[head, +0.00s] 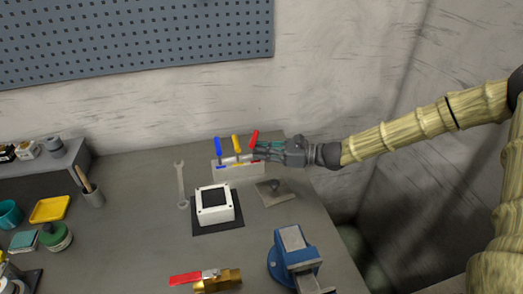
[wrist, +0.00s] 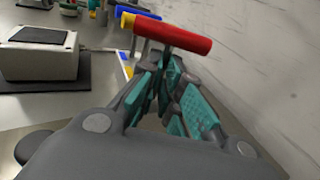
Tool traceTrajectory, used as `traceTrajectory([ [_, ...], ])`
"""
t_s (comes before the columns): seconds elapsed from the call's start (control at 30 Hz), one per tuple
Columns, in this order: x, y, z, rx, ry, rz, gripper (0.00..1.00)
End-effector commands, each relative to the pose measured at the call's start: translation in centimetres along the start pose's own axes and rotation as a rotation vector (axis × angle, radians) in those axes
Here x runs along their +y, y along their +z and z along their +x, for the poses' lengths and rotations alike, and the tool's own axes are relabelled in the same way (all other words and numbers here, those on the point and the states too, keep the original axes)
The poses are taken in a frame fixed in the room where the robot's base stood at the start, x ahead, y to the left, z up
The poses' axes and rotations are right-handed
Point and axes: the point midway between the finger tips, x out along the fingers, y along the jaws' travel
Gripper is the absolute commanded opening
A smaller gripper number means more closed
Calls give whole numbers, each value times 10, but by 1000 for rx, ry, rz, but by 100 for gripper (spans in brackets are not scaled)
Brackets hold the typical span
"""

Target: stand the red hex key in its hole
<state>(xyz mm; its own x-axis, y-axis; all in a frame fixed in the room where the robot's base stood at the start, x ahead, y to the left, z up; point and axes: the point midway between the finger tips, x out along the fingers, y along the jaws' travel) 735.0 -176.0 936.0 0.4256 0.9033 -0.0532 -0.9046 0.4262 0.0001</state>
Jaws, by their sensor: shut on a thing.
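The red hex key (head: 254,137) is in my gripper (head: 257,151), its red handle uppermost and leaning a little to the right in the head view. In the wrist view the red handle (wrist: 172,33) lies across the top of my gripper's fingers (wrist: 165,78), which are shut on the key below it. The white holder block (head: 240,173) is under the key at the back of the table. A blue hex key (head: 218,146) and a yellow hex key (head: 237,144) stand in it to the left. The red key's lower tip and its hole are hidden or too small to tell.
A white box (head: 214,203) on a dark mat stands in front of the holder. A grey plate with a knob (head: 276,192) lies right of it, a wrench (head: 181,184) left. A blue vise (head: 293,258) stands at the front. The wall is close behind.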

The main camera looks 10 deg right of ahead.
Motion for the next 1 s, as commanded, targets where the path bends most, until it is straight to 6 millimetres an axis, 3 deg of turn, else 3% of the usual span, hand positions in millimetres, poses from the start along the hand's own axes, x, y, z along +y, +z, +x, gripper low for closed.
traceTrajectory([
  [0.27, 0, -6, 0, 0, 0, 0, 0],
  [0.43, 0, -5, 0, 0, 0, 0, 32],
  [0.77, 0, -5, 0, 0, 0, 0, 32],
  [1.0, -1, -5, -18, -1, -2, -1, 32],
])
